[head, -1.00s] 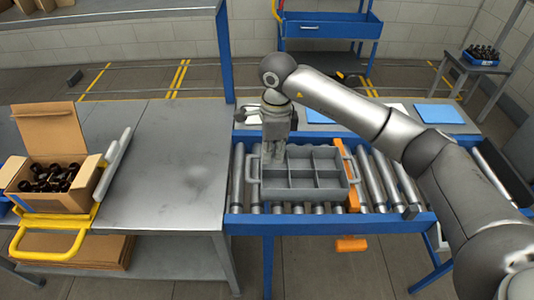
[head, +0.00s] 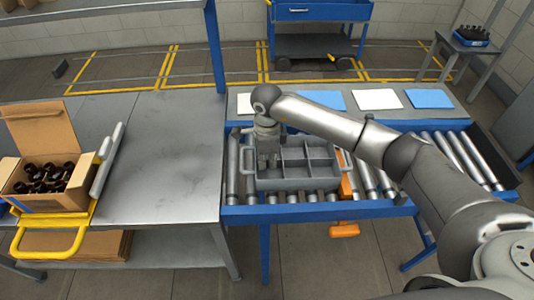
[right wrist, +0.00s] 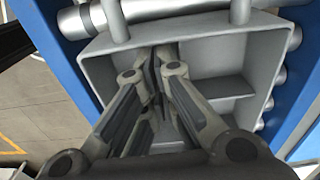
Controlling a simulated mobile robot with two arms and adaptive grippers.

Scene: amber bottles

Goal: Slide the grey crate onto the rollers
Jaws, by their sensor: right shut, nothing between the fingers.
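The grey crate (head: 298,184) rests on the rollers (head: 234,165) of the blue-framed conveyor. It has several open, empty compartments and a handle at each end. My right gripper (head: 268,161) is at the crate's left end, its fingers reaching down at the left compartments. In the right wrist view the shut fingers (right wrist: 160,62) point into the crate (right wrist: 214,62), with nothing between them. I cannot tell whether they touch a wall. My left gripper is not in view.
An orange stop (head: 346,186) stands at the crate's right end, with bare rollers beyond it. A grey table (head: 165,150) on the left holds a cardboard box (head: 52,200) of amber bottles. Blue and white sheets lie on the ledge (head: 300,112) behind the rollers.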

